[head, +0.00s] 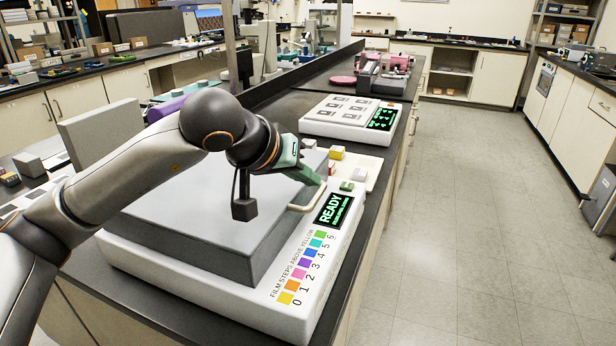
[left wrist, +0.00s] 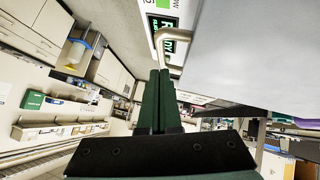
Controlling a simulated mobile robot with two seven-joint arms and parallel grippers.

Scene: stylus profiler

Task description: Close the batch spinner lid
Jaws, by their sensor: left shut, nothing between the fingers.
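A large flat grey lid (head: 215,205) lies level on a white machine base (head: 200,288) and looks closed. I take this machine for the batch spinner, though no name is readable. A pale bar handle (head: 308,198) is at the lid's right edge, and it also shows in the left wrist view (left wrist: 163,45). The base has a display (head: 333,210) reading READY. My left gripper (head: 317,181) is shut and empty, its green fingertips right by the handle; whether they touch it, I cannot tell. My right gripper is not in view.
Small coloured blocks (head: 337,153) stand behind the lid. Another white device (head: 350,112) with a dark screen is farther along the bench. The floor aisle (head: 465,210) on the right is clear.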

